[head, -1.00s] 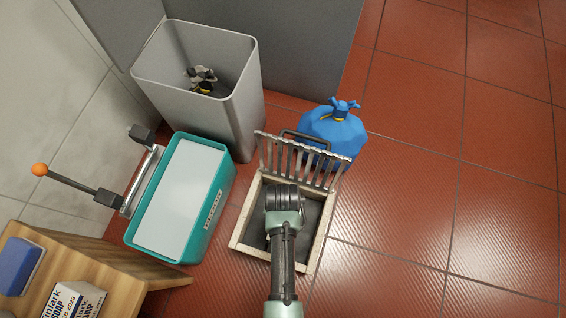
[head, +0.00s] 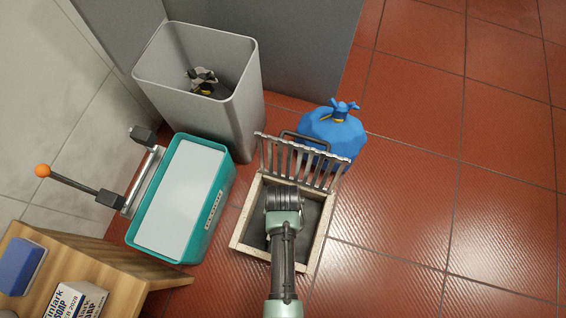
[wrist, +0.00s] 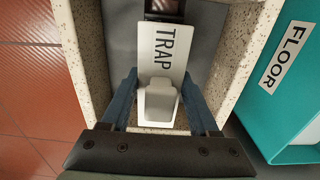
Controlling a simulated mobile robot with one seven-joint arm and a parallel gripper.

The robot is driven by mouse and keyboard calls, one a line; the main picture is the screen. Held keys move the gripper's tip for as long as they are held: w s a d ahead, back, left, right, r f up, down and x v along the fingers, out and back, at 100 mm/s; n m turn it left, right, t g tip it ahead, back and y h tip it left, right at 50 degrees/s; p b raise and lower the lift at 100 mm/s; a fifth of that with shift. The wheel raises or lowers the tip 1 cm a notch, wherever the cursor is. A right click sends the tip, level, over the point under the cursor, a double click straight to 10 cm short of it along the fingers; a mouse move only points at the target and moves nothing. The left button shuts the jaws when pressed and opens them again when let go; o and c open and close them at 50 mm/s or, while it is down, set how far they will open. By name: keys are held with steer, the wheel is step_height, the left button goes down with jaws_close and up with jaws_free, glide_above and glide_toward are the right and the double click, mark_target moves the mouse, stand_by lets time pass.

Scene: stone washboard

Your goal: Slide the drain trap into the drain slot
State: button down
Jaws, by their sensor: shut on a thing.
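The drain trap (wrist: 162,52) is a white plate marked TRAP with a pale raised grip block (wrist: 160,102) on it. In the wrist view my gripper (wrist: 160,88) has its two blue fingers on either side of this block, shut on it. The plate points away from my gripper toward a dark opening (wrist: 163,6) at the top of the view, seemingly the drain slot. I cannot tell whether the plate's far edge has entered it. In the head view my arm covers the gripper and trap inside the stone-rimmed basin (head: 318,248).
The basin's speckled walls (wrist: 87,60) stand close on both sides. A raised metal grate (head: 300,163) stands at its far edge. A blue bag (head: 335,135) lies behind, a teal bin (head: 215,195) left, a grey bin (head: 240,110) farther back. Red floor is free on the right.

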steer(key=shift+p, duration=0.3)
steer(key=shift+f, duration=0.1)
stand_by(0.5)
steer(key=shift+f+b, duration=0.3)
steer(key=shift+f, duration=0.05)
steer(key=shift+f+b, duration=1.85)
steer(key=shift+f, duration=0.75)
steer(key=shift+c, duration=0.3)
jaws_free()
steer(key=shift+r, duration=0.15)
step_height(320, 180, up, 13)
steer(key=p, duration=0.9)
